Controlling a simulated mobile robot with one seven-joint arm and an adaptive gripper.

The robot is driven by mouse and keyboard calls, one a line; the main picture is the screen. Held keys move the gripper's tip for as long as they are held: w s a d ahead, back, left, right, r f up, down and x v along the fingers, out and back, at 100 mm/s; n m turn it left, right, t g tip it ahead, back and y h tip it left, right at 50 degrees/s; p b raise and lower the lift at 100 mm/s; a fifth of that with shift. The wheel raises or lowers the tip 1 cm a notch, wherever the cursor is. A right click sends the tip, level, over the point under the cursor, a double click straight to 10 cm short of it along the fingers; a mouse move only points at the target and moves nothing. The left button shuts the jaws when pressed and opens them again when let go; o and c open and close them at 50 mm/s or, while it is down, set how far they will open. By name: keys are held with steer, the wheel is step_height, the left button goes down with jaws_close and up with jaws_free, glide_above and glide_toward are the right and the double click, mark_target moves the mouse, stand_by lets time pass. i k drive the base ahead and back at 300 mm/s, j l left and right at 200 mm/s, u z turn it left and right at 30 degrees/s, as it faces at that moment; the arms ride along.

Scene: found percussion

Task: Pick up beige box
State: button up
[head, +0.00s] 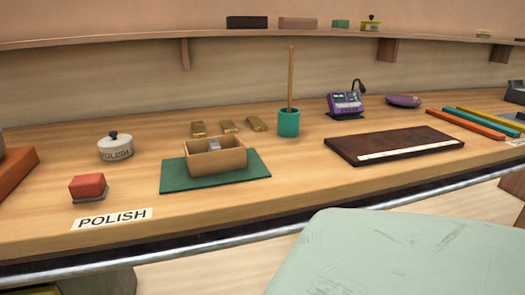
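A tan, open-topped box (202,166) stands on a dark green mat (175,183) on the wooden workbench, left of centre. A small grey object (214,145) shows inside the box. A pinkish-beige block (298,23) sits on the wall shelf above. The view does not settle which of these two is the beige box. My gripper is not in view.
Brass-coloured blocks (229,126) lie behind the open box, with a teal cup (289,123) holding a stick to the right. A metal rail (210,244) runs along the bench front.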

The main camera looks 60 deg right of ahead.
mark_target(201, 162)
steer(key=z, duration=1.45)
steer(key=u, duration=0.9)
steer(key=k+l+u, duration=0.45)
steer(key=l+u, duration=0.2)
steer(key=k+l, duration=0.3)
steer(key=i, duration=0.4)
